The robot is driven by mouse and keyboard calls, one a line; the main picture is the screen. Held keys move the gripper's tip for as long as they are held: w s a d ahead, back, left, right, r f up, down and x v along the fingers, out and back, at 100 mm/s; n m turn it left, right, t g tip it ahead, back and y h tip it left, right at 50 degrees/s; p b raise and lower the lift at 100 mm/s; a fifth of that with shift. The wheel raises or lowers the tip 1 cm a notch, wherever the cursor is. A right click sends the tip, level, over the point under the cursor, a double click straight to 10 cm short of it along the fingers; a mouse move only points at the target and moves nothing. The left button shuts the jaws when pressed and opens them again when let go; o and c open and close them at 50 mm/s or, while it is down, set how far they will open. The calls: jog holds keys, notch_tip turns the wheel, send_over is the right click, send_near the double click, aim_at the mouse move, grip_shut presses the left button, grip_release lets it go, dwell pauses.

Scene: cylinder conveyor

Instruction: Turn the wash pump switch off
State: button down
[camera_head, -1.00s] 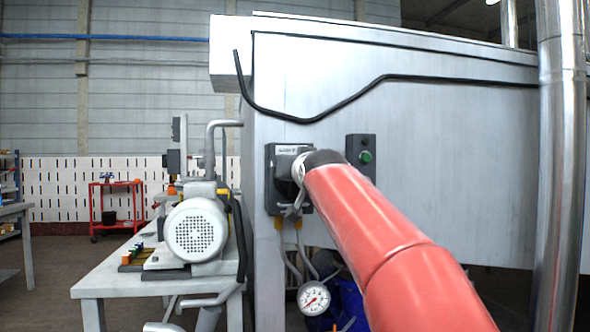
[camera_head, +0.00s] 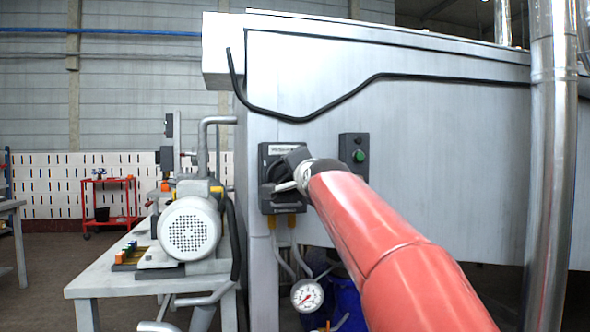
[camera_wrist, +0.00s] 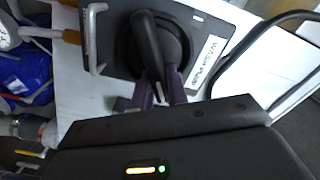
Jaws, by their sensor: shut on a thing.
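The wash pump switch (camera_head: 269,200) is a dark box on the grey cabinet's left end, with a label reading wash pump along its top edge. In the wrist view its round black knob has a long handle (camera_wrist: 147,40) set at a slant to the label (camera_wrist: 206,60). My gripper (camera_wrist: 161,92) is shut on the handle's near end, between two dark purple fingers. In the head view my gripper (camera_head: 296,183) is at the switch front and partly hides the knob. I cannot tell the exact knob setting.
A box with a green button (camera_head: 360,156) is right of the switch. Hoses and a pressure gauge (camera_head: 307,295) hang below. A motor (camera_head: 190,228) stands on a bench at left. A steel pipe (camera_head: 553,150) is at right.

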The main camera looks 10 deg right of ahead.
jog(key=m+p, duration=0.1)
jog(key=m, duration=0.2)
jog(key=f+m+p, duration=0.1)
jog(key=m, duration=0.1)
jog(key=shift+d+m, duration=0.15)
jog(key=shift+m, duration=0.25)
jog(key=shift+f, duration=0.15)
jog(key=c, duration=1.4)
grip_release()
jog(key=s, duration=0.7)
jog(key=shift+s+b, duration=0.3)
jog(key=shift+s, duration=0.1)
